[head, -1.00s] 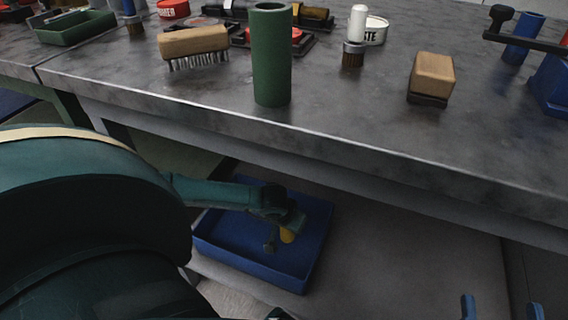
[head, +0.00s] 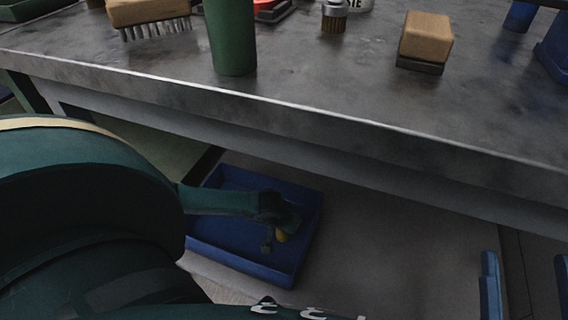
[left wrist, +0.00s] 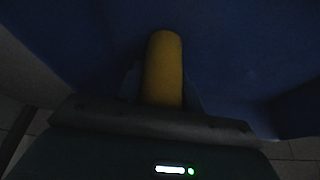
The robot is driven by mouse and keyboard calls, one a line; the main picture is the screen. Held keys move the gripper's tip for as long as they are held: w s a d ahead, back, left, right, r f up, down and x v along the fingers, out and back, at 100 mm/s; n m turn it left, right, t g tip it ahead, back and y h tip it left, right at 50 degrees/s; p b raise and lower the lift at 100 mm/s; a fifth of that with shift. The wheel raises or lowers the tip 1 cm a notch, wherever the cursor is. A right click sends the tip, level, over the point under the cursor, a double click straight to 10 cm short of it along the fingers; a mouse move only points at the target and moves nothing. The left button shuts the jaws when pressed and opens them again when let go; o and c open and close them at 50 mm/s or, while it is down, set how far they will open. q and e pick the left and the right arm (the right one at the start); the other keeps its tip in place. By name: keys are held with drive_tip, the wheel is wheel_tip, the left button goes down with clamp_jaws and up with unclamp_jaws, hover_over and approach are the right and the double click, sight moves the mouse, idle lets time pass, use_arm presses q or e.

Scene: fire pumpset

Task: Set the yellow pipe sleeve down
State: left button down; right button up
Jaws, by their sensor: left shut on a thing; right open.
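The yellow pipe sleeve (head: 281,237) shows as a small patch at my left gripper (head: 274,241), low inside the blue tray (head: 240,262) under the bench. In the left wrist view the sleeve (left wrist: 163,70) stands out between the dark fingers, with blue tray surface behind it. My left gripper is shut on it. I cannot tell whether the sleeve touches the tray floor; the gripper hides part of it. My right gripper (head: 525,285) shows as two blue fingers, apart and empty, at the lower right.
The grey bench top (head: 320,80) and its front edge overhang the tray. On it stand a green pipe sleeve (head: 232,38), a wire brush (head: 150,15) and a wooden block brush (head: 425,42). The lower shelf (head: 390,230) right of the tray is bare.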

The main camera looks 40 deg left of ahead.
use_arm(q)
drive_tip(key=shift+w+f, duration=0.1)
drive_tip(key=shift+f, duration=0.35)
drive_tip(key=shift+r, duration=0.15)
use_arm(e)
drive_tip(key=shift+w+r, duration=0.1)
drive_tip(key=shift+r, duration=0.15)
use_arm(q)
drive_tip(key=shift+f, duration=0.2)
drive_tip(key=c, duration=0.9)
unclamp_jaws()
use_arm(e)
drive_tip(key=shift+r+n+y, duration=0.15)
drive_tip(key=shift+n+y, duration=0.15)
drive_tip(key=shift+n, duration=0.1)
use_arm(q)
drive_tip(key=shift+r, duration=0.1)
use_arm(e)
drive_tip(key=shift+r, duration=0.1)
